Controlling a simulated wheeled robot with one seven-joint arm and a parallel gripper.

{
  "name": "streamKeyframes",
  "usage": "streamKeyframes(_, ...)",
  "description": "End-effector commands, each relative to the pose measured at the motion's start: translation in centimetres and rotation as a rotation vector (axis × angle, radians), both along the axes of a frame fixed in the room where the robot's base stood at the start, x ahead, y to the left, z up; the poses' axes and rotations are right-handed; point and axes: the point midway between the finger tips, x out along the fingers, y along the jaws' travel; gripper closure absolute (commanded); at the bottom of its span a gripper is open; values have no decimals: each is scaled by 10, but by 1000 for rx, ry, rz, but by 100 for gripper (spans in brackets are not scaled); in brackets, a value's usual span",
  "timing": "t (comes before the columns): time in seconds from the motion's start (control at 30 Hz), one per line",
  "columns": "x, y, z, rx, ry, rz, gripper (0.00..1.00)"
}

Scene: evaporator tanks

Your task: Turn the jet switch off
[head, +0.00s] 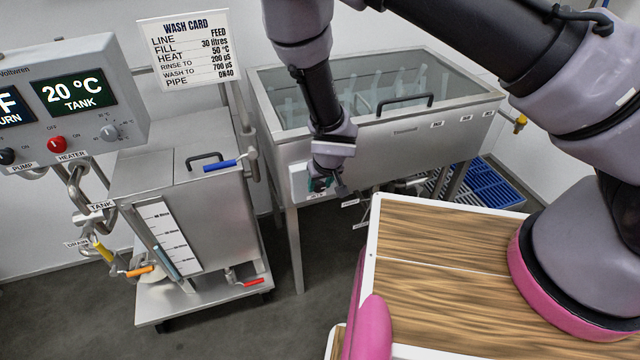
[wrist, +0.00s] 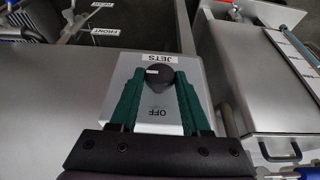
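The jet switch is a dark round knob (wrist: 160,75) on a grey box with a JETS label, seen in the wrist view. An OFF mark (wrist: 159,112) lies on the box on the gripper side of the knob. A small white mark on the knob lies to its left, not towards OFF. My gripper (wrist: 161,78) has its two green fingers on either side of the knob; I cannot tell whether they touch it. In the head view my gripper (head: 322,183) is at the switch box (head: 301,186) on the front of the large tank, and hides the knob.
The large steel tank (head: 390,145) has a glass lid and black handle. A smaller tank (head: 205,215) with a blue-handled valve (head: 222,165) stands left. A control panel (head: 70,100) is at far left. My wooden-topped base fills the lower right.

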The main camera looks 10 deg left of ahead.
Motion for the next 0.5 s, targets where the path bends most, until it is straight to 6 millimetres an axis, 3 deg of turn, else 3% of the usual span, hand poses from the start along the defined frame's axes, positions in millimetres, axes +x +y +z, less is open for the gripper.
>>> streamKeyframes(0.03,0,0,0,0,0,0,82)
streamKeyframes(0.1,0,0,0,0,0,0,100)
streamKeyframes(0.5,-2,2,0,-66,-42,2,100)
